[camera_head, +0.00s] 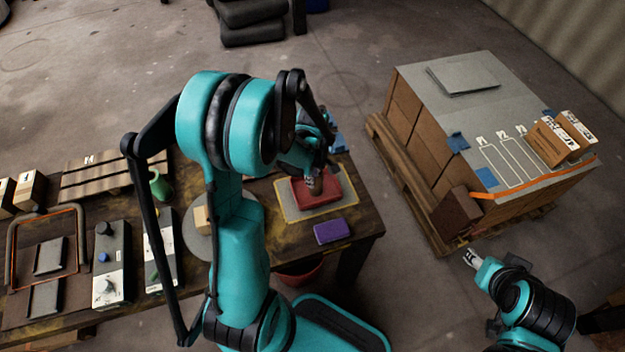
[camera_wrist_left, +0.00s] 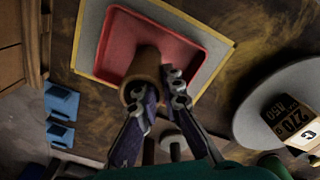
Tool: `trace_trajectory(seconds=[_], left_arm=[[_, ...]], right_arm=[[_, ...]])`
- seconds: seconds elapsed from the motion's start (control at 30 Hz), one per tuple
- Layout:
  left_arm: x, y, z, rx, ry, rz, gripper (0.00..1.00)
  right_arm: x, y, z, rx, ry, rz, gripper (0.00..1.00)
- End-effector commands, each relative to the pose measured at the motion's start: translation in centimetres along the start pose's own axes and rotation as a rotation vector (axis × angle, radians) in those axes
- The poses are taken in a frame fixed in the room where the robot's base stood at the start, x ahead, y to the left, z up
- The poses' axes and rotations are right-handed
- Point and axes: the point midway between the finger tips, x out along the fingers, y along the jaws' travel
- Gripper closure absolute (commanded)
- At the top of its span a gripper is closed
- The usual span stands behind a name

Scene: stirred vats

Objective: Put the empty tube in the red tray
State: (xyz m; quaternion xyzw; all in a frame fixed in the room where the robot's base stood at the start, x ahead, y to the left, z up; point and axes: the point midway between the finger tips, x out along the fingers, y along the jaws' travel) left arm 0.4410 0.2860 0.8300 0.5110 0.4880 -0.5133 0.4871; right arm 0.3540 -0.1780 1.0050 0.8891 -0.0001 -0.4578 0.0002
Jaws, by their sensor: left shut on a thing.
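The tube (camera_wrist_left: 146,68) is a short brown cylinder held between the fingers of my left gripper (camera_wrist_left: 158,92) in the left wrist view. The red tray (camera_wrist_left: 188,50) is a shallow rounded rectangle directly behind the tube in that view. In the head view the red tray (camera_head: 330,194) lies at the right part of the workbench, and my left gripper (camera_head: 315,176) is over it with the tube. I cannot tell whether the tube touches the tray floor. My right gripper (camera_head: 473,258) is away from the bench at lower right; its jaw opening is unclear.
The tray lies on a grey board (camera_head: 348,195) edged in yellow. A purple block (camera_head: 332,232) is in front of it. A round grey plate (camera_head: 195,240) with a small box (camera_head: 202,220) is to the left. A large crate (camera_head: 420,120) stands right, across a floor gap.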

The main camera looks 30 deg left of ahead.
Motion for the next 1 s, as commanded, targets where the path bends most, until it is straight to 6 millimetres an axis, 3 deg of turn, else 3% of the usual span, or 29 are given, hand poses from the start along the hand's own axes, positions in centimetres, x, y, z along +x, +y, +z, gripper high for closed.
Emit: trace_trajectory(seconds=[0.23,0.33,0.67,0.83,1.0], left_arm=[[0.3,0.0,0.0,0.0,0.0,0.0,1.0],[0.2,0.0,0.0,0.0,0.0,0.0,0.72],[0.0,0.0,0.0,0.0,0.0,0.0,0.72],[-2.0,0.0,0.0,0.0,0.0,0.0,0.72],[-5.9,0.0,0.0,0.0,0.0,0.0,0.72]], right_arm=[[0.2,0.0,0.2,0.0,0.0,0.0,0.55],[0.2,0.0,0.1,0.0,0.0,0.0,0.55],[0.0,0.0,0.0,0.0,0.0,0.0,0.55],[-0.8,0.0,-0.6,0.0,0.0,0.0,0.55],[-2.1,0.0,-1.5,0.0,0.0,0.0,0.55]])
